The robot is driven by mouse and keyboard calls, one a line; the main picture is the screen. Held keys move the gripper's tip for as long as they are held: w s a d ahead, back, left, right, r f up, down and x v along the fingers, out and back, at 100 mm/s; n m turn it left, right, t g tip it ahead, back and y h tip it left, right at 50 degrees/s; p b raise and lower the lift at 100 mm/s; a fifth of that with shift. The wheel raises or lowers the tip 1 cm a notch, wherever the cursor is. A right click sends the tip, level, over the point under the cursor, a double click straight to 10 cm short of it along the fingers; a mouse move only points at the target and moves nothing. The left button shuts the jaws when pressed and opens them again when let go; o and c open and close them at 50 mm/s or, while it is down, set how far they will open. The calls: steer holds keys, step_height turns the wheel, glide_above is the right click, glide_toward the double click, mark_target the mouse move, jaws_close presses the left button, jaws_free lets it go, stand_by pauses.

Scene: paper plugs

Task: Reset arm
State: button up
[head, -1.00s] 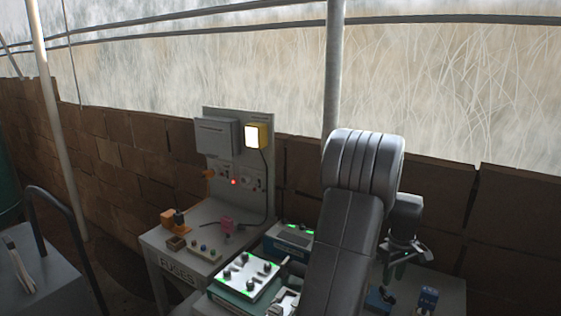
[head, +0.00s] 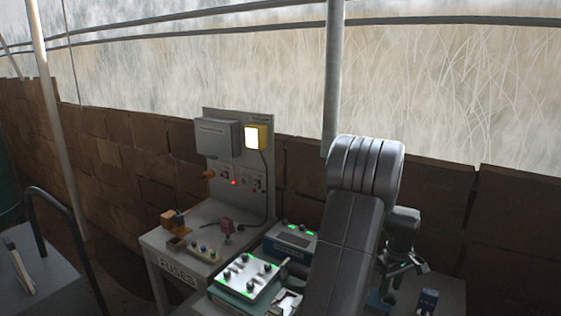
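My arm rises in front of the right part of the benches in the head view. My gripper (head: 405,272) hangs behind and to the right of my arm, pointing down over the right bench. Its fingers are small and dark, and I cannot tell whether they are open or shut, or whether anything is between them. A small dark blue item (head: 428,299) stands on the bench to the right below it. Another blue item (head: 378,299) is partly hidden beneath the gripper.
A lit white panel with black knobs (head: 247,276) and a teal box (head: 291,244) stand left of my arm. A grey table (head: 25,275) is far left.

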step_height(320, 180, down, 2)
steer(key=m+p, duration=0.4)
steer(key=m, duration=0.3)
steer(key=shift+a+r, duration=0.1)
steer(key=shift+a, duration=0.05)
steer(key=shift+r+m, duration=0.15)
steer(key=shift+m, duration=0.15)
step_height(320, 180, up, 13)
steer(key=b, duration=0.2)
